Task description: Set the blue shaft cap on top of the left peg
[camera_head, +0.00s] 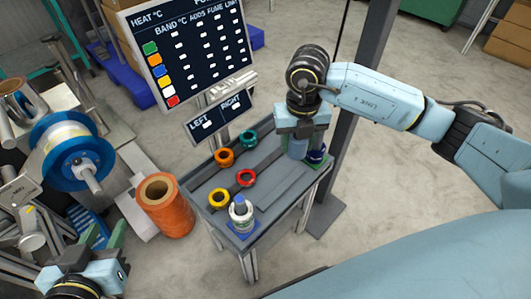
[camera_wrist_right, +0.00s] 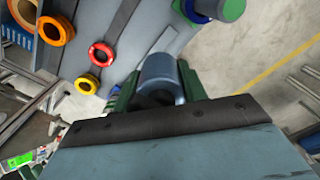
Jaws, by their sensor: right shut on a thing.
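The blue shaft cap appears to be the blue-grey cylinder (camera_head: 298,149) held upright by my right gripper (camera_head: 299,134) above the table's back right. It also shows in the right wrist view (camera_wrist_right: 160,76) between the green fingers, with the gripper shut on it. What seems to be the left peg (camera_head: 240,202), blue, stands inside a white ring (camera_head: 241,213) on a blue base at the table's front, well away from the held cap. My left gripper (camera_head: 102,236) is at the lower left, its green fingers apart and empty.
Orange (camera_head: 224,157), teal (camera_head: 248,138), red (camera_head: 246,177) and yellow (camera_head: 219,197) rings lie on the grey table. A dark blue ring (camera_head: 316,157) stands close beside the held cap. An orange roll (camera_head: 164,208) stands left.

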